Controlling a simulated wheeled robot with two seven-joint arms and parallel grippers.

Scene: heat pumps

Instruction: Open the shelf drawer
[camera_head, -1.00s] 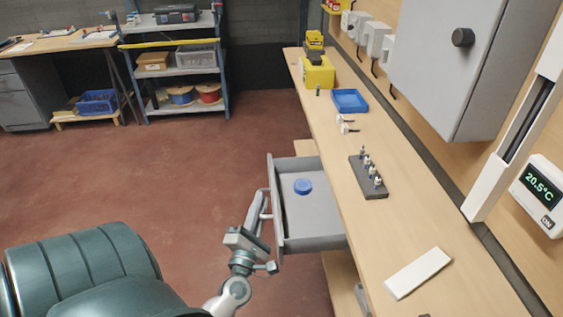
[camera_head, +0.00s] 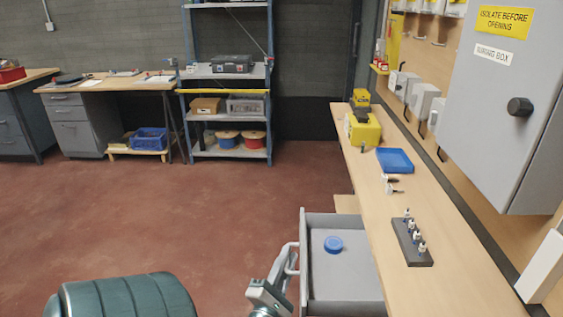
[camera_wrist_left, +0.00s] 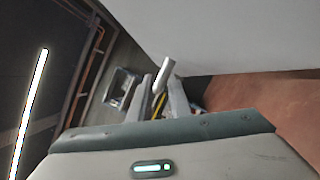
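The grey drawer (camera_head: 345,282) under the long wooden bench stands pulled out, with its inside in sight. A round blue object (camera_head: 333,244) lies in it. The drawer's light bar handle (camera_head: 291,258) is on its left-hand front. My left gripper (camera_head: 282,270) is at this handle, with its fingers around the bar. In the left wrist view the fingers (camera_wrist_left: 162,94) close in on the pale handle bar (camera_wrist_left: 163,74) between them; the exact contact is small and partly hidden. My right gripper is in neither view.
The bench top (camera_head: 383,225) holds a dark block with several small bottles (camera_head: 413,238), a blue tray (camera_head: 394,161) and a yellow case (camera_head: 362,131). A grey wall box (camera_head: 500,110) hangs on the right. The red floor (camera_head: 170,215) left of the drawer is clear.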

